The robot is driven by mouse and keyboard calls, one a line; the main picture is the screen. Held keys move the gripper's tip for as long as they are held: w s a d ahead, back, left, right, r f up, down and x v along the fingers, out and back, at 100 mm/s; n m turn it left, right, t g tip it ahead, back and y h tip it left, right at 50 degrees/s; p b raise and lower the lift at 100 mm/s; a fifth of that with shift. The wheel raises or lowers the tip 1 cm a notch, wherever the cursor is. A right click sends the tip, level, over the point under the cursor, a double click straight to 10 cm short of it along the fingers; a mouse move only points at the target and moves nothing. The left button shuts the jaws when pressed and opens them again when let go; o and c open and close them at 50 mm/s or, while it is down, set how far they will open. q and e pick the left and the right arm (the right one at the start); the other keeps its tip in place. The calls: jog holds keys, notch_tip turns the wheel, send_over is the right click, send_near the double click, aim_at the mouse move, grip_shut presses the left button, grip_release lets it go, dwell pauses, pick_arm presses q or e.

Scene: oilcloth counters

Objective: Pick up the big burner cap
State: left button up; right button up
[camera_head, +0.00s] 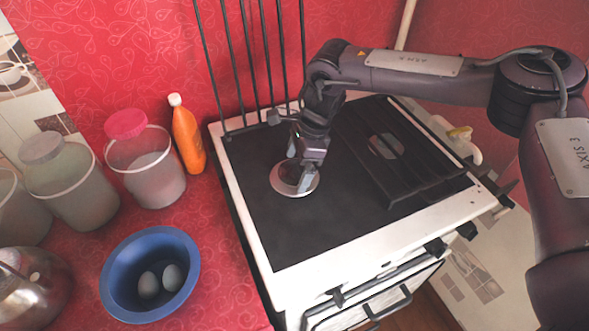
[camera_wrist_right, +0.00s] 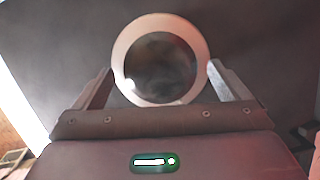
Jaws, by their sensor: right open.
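A round burner cap (camera_head: 279,184) with a pale rim and dark centre lies on the black stove top (camera_head: 330,218). In the right wrist view the cap (camera_wrist_right: 160,62) sits ahead of and between the finger ends. My right gripper (camera_head: 306,174) is over the cap from the back right and hides part of it. In the right wrist view my right gripper (camera_wrist_right: 168,85) is open, with one finger on each side of the cap. I cannot tell whether the fingers touch it. My left gripper is in neither view.
A dark grate (camera_head: 400,165) lies on the right of the stove, with another round disc (camera_head: 384,146) under it. A second grate (camera_head: 255,60) stands upright at the back. A blue bowl (camera_head: 117,272), an orange bottle (camera_head: 187,138) and tubs (camera_head: 148,180) stand on the red counter left.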

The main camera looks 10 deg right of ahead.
jog(key=shift+c, duration=0.4)
jog(key=c, duration=1)
jog(key=shift+o, duration=0.2)
